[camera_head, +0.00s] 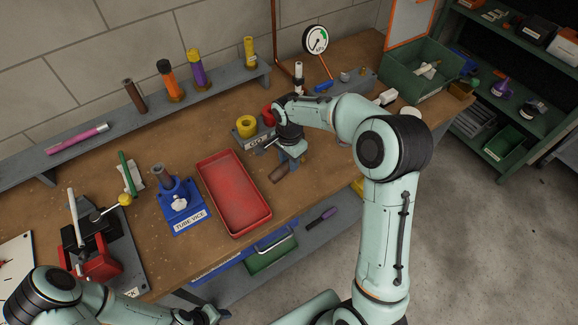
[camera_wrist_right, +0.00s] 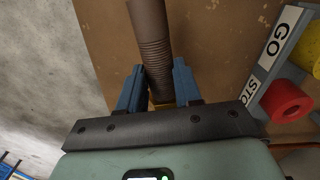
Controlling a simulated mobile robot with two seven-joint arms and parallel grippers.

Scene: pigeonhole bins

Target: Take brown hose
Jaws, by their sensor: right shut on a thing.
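The brown hose (camera_wrist_right: 151,45) is a ribbed tube. It stands between the two blue fingers of my right gripper (camera_wrist_right: 158,92), which is shut on it. In the head view the right gripper (camera_head: 287,160) is over the bench, right of the red tray, and the brown hose (camera_head: 278,174) sticks out below the fingers toward the bench's front edge. The upper part of the hose is hidden by the gripper. My left gripper (camera_head: 207,315) shows only in part at the bottom edge of the head view, and its fingers are not clear.
The red tray (camera_head: 236,228) and the blue tube vice (camera_head: 183,212) stand left of the right gripper. A GO/STOP block (camera_wrist_right: 270,62) with yellow and red rings is close by. Several tubes stand on the back shelf (camera_head: 208,96). A green crate (camera_head: 418,92) is at back right.

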